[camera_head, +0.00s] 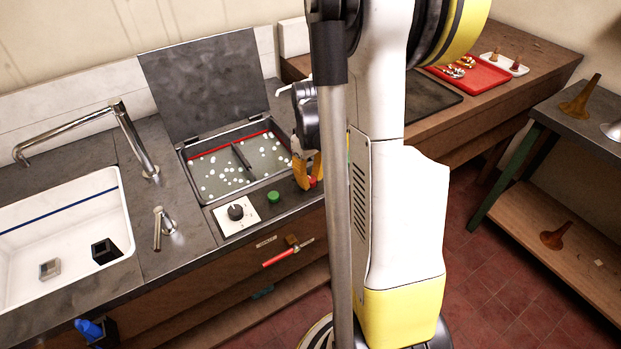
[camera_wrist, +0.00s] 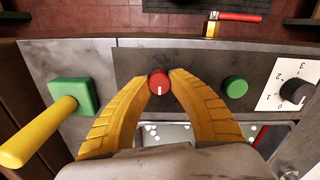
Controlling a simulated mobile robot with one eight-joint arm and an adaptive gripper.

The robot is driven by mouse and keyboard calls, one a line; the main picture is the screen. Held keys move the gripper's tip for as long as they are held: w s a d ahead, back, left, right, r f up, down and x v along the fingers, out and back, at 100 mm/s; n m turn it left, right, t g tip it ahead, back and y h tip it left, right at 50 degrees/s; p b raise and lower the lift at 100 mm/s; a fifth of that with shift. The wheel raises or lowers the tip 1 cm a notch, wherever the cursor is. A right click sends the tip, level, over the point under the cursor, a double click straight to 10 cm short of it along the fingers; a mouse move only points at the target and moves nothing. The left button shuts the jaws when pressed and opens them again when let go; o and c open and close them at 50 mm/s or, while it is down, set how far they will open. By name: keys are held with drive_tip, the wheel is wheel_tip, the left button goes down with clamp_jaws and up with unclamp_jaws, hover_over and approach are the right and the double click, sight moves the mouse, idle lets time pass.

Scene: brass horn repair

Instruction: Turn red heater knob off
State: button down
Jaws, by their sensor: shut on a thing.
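The red heater knob (camera_wrist: 159,82) is round with a pale pointer line, set in the dark counter panel. In the wrist view my gripper (camera_wrist: 160,77) has its two yellow fingers closed in on either side of the knob. The head view shows my gripper (camera_head: 309,184) over the front edge of the counter, right of the green knob (camera_head: 273,197); there the red knob is mostly hidden by the fingers. The pointer line runs from the knob's middle toward the bottom of the wrist picture.
A black dial on a white numbered plate (camera_head: 228,227) sits left of the green knob. Behind is the basin (camera_head: 208,196) with bubbly liquid and raised lid (camera_head: 203,84). A yellow handle on a green block (camera_wrist: 75,95) stands beside the fingers. A red-handled tool (camera_head: 280,257) hangs at the front.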

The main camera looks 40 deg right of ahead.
sight(310, 179)
drive_tip(key=c, duration=1.2)
unclamp_jaws()
drive_tip(key=shift+o, duration=0.2)
wheel_tip(310, 179, up, 12)
